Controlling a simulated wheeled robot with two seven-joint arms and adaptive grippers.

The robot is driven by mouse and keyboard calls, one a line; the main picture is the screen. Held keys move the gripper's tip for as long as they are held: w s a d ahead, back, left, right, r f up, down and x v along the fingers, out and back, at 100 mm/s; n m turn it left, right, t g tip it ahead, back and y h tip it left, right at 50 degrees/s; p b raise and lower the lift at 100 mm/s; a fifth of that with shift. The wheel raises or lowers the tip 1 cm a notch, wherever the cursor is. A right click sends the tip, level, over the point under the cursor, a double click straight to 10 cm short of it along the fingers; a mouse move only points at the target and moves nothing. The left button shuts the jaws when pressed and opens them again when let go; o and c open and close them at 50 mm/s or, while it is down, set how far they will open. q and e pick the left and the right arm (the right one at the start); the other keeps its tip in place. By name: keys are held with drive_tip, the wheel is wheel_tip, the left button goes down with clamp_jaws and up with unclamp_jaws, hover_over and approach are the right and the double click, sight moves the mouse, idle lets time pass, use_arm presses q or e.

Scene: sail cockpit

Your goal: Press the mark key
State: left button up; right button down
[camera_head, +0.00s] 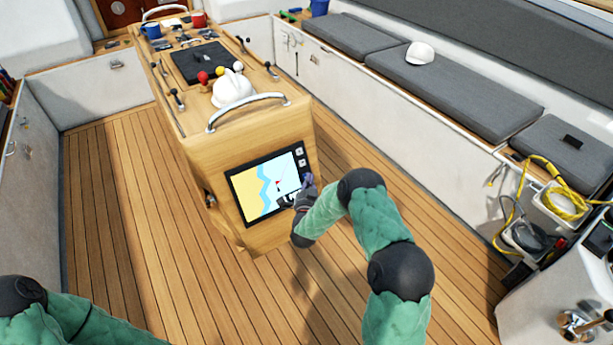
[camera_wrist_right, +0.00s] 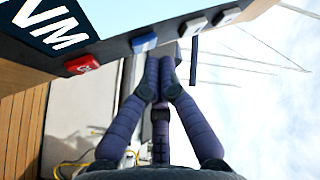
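The chart plotter (camera_head: 265,185), a dark-framed screen with a map, is set in the sloping face of the wooden console. In the right wrist view its edge carries a red key (camera_wrist_right: 82,64), a blue key (camera_wrist_right: 145,42) and grey keys (camera_wrist_right: 193,27). I cannot tell which is the mark key; the labels are too small. My right gripper (camera_head: 307,181) is at the plotter's right edge, partly hiding its lower keys. Its fingers (camera_wrist_right: 163,64) are together and empty, with tips close to the blue key; contact cannot be told. My left gripper is out of view.
The console (camera_head: 225,140) carries a white helmet (camera_head: 232,88), coloured-knob levers and a metal grab rail (camera_head: 250,106). Cushioned benches (camera_head: 455,92) run along the right, with a coiled yellow rope (camera_head: 556,190) near the front. The wooden floor around the console is clear.

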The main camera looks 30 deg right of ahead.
drive_tip(key=shift+s, duration=0.2)
drive_tip(key=s, duration=0.1)
drive_tip(key=s+r+p, duration=0.1)
drive_tip(key=s, duration=0.1)
drive_tip(key=s+r+p, duration=0.1)
drive_tip(key=shift+s+d+r, duration=0.2)
idle(0.4)
idle(0.7)
drive_tip(key=s+a+f+n+g+y, duration=0.3)
drive_tip(key=s+a+f+n+y, duration=0.15)
drive_tip(key=a+f, duration=0.3)
drive_tip(key=s+a+f+n+g+y, duration=0.3)
drive_tip(key=s+a+f+y, duration=0.2)
drive_tip(key=a+f, duration=0.3)
drive_tip(key=s+a+f+n+g+y, duration=0.1)
drive_tip(key=s+a+n+g+y, duration=0.1)
drive_tip(key=s+a, duration=0.4)
drive_tip(key=s+a+n+g+y, duration=0.2)
drive_tip(key=s+a+n+g, duration=0.2)
drive_tip(key=s, duration=1.2)
drive_tip(key=a+g, duration=0.2)
drive_tip(key=shift+s+a+f+g+p, duration=0.2)
drive_tip(key=shift+s+f+g+p, duration=0.1)
drive_tip(key=shift+f+g, duration=0.1)
drive_tip(key=shift+y, duration=0.25)
